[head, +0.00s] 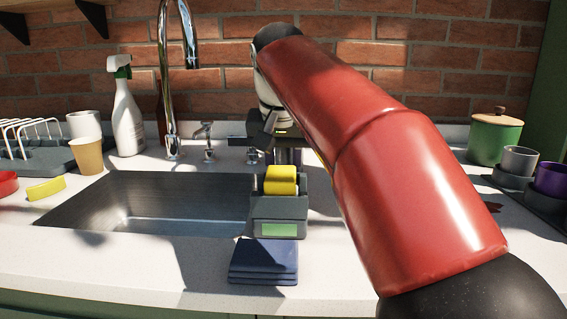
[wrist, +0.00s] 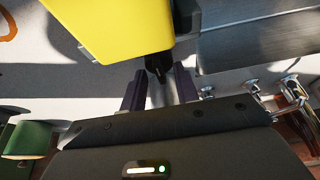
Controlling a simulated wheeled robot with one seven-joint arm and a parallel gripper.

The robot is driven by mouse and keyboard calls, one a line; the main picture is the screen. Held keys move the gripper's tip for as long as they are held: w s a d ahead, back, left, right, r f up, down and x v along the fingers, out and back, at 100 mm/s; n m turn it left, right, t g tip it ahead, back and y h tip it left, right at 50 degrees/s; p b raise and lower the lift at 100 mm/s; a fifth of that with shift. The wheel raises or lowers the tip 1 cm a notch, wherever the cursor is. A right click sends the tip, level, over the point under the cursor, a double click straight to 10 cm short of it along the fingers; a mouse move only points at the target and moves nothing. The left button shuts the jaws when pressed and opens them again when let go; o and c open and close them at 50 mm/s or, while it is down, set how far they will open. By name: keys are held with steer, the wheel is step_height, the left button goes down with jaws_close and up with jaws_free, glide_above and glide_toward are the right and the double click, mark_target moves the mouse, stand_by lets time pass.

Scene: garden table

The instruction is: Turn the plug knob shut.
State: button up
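My gripper (head: 283,157) hangs at the back of the counter, just behind a yellow sponge. In the wrist view its two dark purple fingers (wrist: 160,84) stand apart with a gap between them. A small dark knob-like piece (wrist: 157,65) shows between the fingertips, close to the sponge; it looks like the plug knob. I cannot tell whether either finger touches it, nor how it is turned. In the head view it is hidden behind the sponge and its holder.
The yellow sponge (head: 281,180) stands in a grey holder (head: 279,214) at the sink's (head: 150,205) right edge. Dark blue cloths (head: 263,263) lie in front. The faucet (head: 170,100) and a small chrome tap (head: 207,143) stand left. A green canister (head: 494,140) and cups are right.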

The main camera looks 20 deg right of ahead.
steer(key=v, duration=0.7)
steer(key=shift+r, duration=0.35)
steer(key=shift+s+a, duration=0.1)
steer(key=shift+s, duration=0.1)
